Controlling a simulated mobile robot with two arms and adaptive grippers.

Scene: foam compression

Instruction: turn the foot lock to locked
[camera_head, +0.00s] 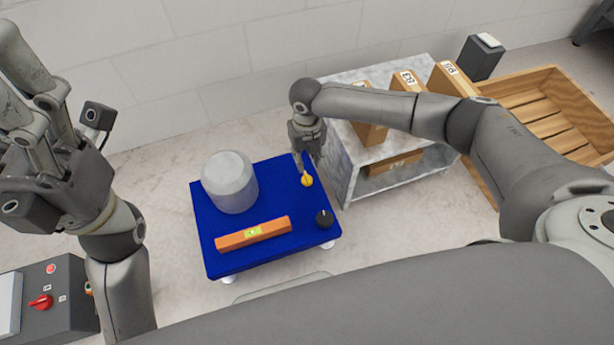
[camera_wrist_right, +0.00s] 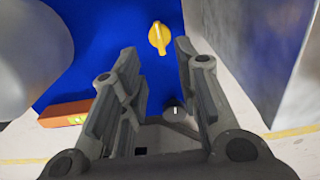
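A blue platform (camera_head: 210,240) on white feet carries a yellow knob (camera_head: 307,180) near its right edge and a black knob (camera_head: 324,218) at its front right corner. I cannot tell from labels which is the foot lock. My right gripper (camera_head: 304,168) points down just above the yellow knob. In the right wrist view, my right gripper (camera_wrist_right: 157,52) is open and empty, with the yellow knob (camera_wrist_right: 158,37) just past its fingertips. The black knob (camera_wrist_right: 175,109) shows between the fingers, farther below. My left gripper (camera_head: 22,85) is raised at the left, its fingers apart, partly cut off.
A grey cylinder (camera_head: 230,182) and an orange spirit level (camera_head: 252,234) sit on the platform. A marble shelf (camera_head: 350,170) with boxes stands close on the right, beside a wooden crate (camera_head: 545,105). A control box (camera_head: 62,310) with a red knob stands lower left.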

